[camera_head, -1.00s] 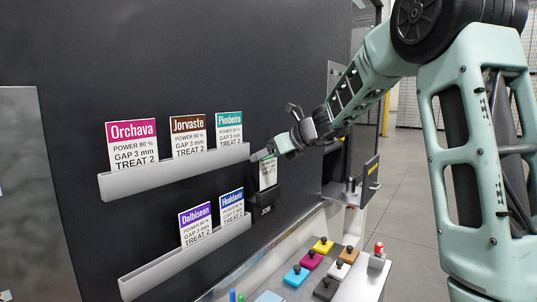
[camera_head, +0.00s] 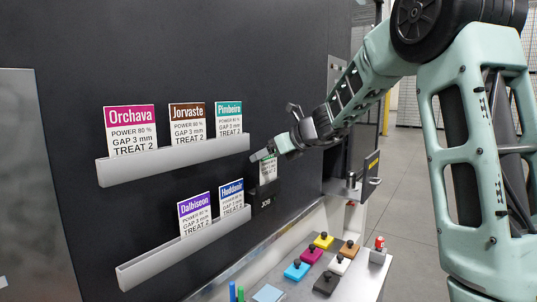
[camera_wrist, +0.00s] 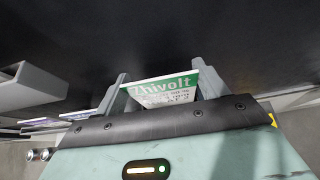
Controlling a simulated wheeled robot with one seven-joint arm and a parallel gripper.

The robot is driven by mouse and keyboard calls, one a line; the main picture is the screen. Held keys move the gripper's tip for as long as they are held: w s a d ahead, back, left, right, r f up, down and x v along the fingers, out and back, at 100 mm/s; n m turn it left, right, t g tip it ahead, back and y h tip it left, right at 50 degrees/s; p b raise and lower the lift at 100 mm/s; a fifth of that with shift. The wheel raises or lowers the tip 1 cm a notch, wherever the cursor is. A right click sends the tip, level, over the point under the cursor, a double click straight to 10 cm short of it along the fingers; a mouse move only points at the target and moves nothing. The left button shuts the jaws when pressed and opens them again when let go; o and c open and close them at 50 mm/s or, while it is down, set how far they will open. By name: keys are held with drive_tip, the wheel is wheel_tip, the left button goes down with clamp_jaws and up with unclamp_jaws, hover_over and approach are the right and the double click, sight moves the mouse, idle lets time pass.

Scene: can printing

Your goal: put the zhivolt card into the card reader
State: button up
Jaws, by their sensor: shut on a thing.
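The Zhivolt card (camera_wrist: 165,90), white with a green header, is held between the two fingers of my gripper (camera_wrist: 165,85) in the wrist view. In the head view my gripper (camera_head: 268,153) is at the top of the card (camera_head: 268,171), just above the black card reader (camera_head: 264,194) marked JOB on the dark wall. The card is upright, and its lower part is hidden at the reader's front lip. It appears to be in the reader's slot, but how deep I cannot tell.
An upper grey rack (camera_head: 175,160) holds the Orchava, Jorvaste and Pinheiro cards. A lower rack (camera_head: 185,250) holds the Dalbiseon and Huddunir cards. Several coloured blocks with black knobs stand on the bench (camera_head: 345,285) below right. A screen (camera_head: 371,172) stands right of the reader.

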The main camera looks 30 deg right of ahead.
drive_tip(key=shift+f+b, duration=0.85)
drive_tip(key=shift+f, duration=0.15)
drive_tip(key=o, duration=1)
drive_tip(key=shift+r, duration=0.1)
drive_tip(key=shift+o, duration=0.2)
drive_tip(key=shift+s, duration=0.1)
drive_tip(key=b+v, duration=0.2)
drive_tip(key=v, duration=1.5)
drive_tip(key=shift+s, duration=0.2)
